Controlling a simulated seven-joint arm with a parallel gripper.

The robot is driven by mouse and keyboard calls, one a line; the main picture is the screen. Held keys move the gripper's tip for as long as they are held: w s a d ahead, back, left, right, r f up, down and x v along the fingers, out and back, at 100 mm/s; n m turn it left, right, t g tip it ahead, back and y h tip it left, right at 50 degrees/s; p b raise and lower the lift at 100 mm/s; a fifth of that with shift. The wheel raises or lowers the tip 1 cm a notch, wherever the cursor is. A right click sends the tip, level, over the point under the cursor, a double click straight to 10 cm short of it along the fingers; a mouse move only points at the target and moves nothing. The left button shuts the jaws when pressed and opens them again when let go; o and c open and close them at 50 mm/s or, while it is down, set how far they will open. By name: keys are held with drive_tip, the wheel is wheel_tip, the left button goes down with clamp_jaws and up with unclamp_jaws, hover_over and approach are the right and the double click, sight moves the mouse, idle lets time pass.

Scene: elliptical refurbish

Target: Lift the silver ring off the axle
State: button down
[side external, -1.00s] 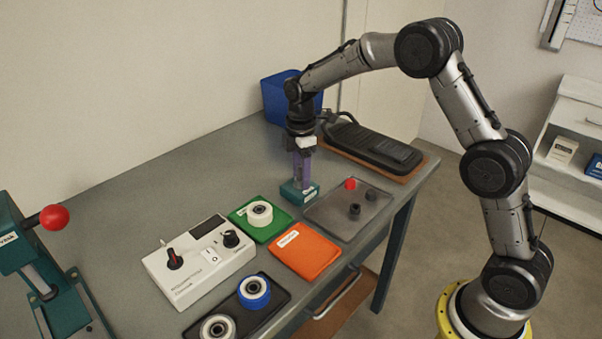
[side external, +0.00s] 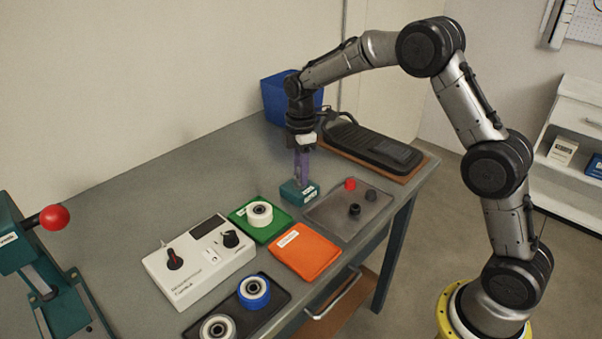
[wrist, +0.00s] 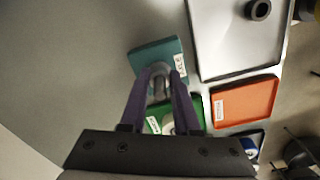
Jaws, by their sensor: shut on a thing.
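The teal block (side external: 299,193) stands on the bench and carries a label; it also shows in the wrist view (wrist: 150,55). The silver ring (wrist: 158,70) shows in the wrist view as a small grey curved shape between my purple fingertips, over the near edge of the block. My gripper (side external: 303,183) points straight down above the block and is shut on the ring; it also shows in the wrist view (wrist: 160,80). The axle is hidden by the fingers and ring. I cannot tell whether the ring is still around it.
A grey tray (side external: 335,228) with a red cap and dark caps lies to the right. A green tray (side external: 247,232) with a white roller and an orange tray (side external: 305,252) lie in front. A control box (side external: 198,262) stands left. Bare bench lies to the block's left.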

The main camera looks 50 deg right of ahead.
drive_tip(key=shift+r, duration=3.05)
drive_tip(key=shift+s+r, duration=0.1)
